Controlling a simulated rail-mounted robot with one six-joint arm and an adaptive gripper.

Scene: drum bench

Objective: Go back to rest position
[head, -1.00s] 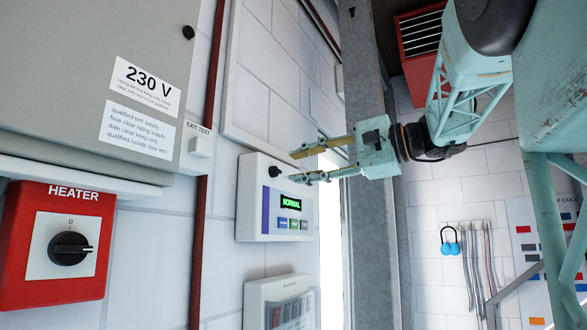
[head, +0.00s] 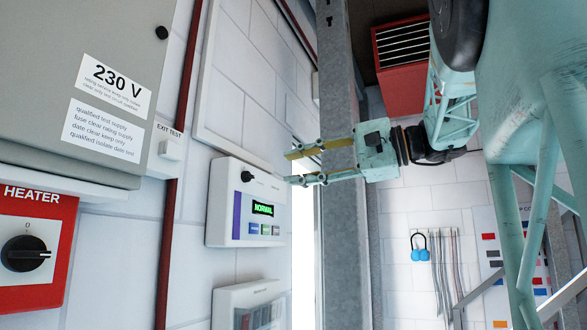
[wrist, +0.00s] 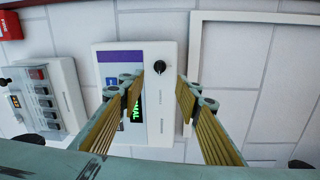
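My gripper (head: 291,168) is in front of the wall, its two fingers pointing left and held apart with nothing between them. It also shows in the wrist view (wrist: 170,88), where the fingers are spread over a white control panel. That panel (head: 222,215) has a black knob, a green display reading NORMAL and small buttons. In the head view the fingertips lie close to the panel's upper right edge; whether they touch it I cannot tell. In the wrist view the knob (wrist: 159,67) is visible between the fingers.
A grey 230 V cabinet (head: 60,40) and a red HEATER switch box (head: 60,275) are on the left. A white unit (head: 225,297) is below the panel. A grey steel column (head: 345,250) stands behind my gripper.

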